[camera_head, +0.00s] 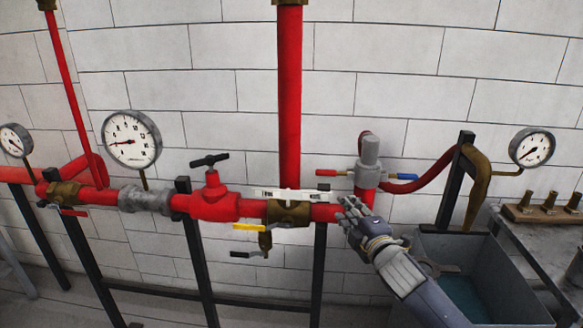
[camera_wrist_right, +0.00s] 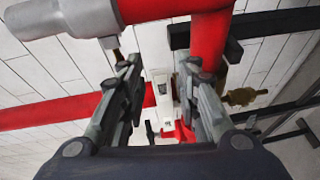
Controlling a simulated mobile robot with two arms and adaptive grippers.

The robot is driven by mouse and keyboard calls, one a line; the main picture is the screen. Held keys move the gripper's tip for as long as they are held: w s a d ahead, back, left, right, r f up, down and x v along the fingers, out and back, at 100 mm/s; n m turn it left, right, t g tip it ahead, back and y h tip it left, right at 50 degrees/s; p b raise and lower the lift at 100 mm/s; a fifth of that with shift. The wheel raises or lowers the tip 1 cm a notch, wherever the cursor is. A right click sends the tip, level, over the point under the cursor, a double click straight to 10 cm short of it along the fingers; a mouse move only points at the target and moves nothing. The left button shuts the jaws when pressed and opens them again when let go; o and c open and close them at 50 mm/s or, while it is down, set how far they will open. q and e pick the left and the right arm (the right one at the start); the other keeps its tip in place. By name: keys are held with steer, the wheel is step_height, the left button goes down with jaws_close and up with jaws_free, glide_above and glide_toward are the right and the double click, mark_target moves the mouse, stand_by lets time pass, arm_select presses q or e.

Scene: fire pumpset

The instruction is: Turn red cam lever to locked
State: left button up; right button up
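The red cam lever (camera_head: 327,172) sticks out to the left of a grey-capped coupling (camera_head: 370,152) in the head view. A blue lever (camera_head: 403,176) sticks out on its right side. My right gripper (camera_head: 352,212) is just below the coupling, in front of the red pipe's right end. In the right wrist view its two fingers (camera_wrist_right: 160,68) are apart with nothing clasped between them. The grey coupling part (camera_wrist_right: 75,15) shows at the top left there. I cannot make out the red lever in that view. My left gripper is out of view.
A red valve (camera_head: 212,198) with a black handle and a yellow lever (camera_head: 250,227) sit left of my gripper. A large gauge (camera_head: 131,140) is further left. A grey bin (camera_head: 480,285) and a bench with brass fittings (camera_head: 548,208) are at the right.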

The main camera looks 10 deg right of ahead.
steer(key=n, duration=0.1)
glide_toward(326, 174)
steer(key=f, duration=0.1)
steer(key=shift+t+y, duration=0.4)
steer(key=w, duration=0.3)
steer(key=w+p, duration=0.1)
steer(key=w, duration=0.2)
steer(key=w+p, duration=0.1)
steer(key=w, duration=0.2)
steer(key=shift+w+a, duration=0.2)
steer(key=shift+a, duration=0.15)
steer(key=shift+w+a+n, duration=0.2)
steer(key=shift+w+n, duration=0.1)
steer(key=shift+w, duration=0.6)
jaws_close()
